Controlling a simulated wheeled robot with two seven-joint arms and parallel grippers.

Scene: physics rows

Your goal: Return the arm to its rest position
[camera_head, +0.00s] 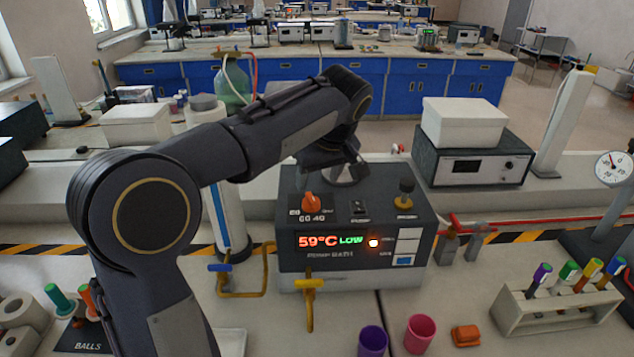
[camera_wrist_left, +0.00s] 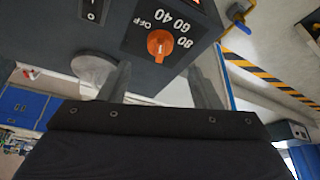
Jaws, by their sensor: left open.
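My left arm (camera_head: 215,155) comes in from the left, bends at the elbow and reaches over to the back of the dark bath unit (camera_head: 335,262). My left gripper (camera_head: 340,172) is above the unit's top, partly hidden by its own wrist. In the left wrist view the two fingers (camera_wrist_left: 159,72) stand apart with nothing held between them. The unit's orange knob (camera_head: 311,202) is in front of the gripper; it also shows in the left wrist view (camera_wrist_left: 160,45). The display reads 59°C LOW with a lit orange lamp. My right gripper is not in view.
A white and blue cylinder (camera_head: 228,215) stands left of the unit, beside yellow pipes (camera_head: 245,292). A purple cup (camera_head: 372,341), a pink cup (camera_head: 419,333) and a rack (camera_head: 560,305) of coloured-cap tubes are in front and to the right. A white box (camera_head: 464,122) sits on another instrument.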

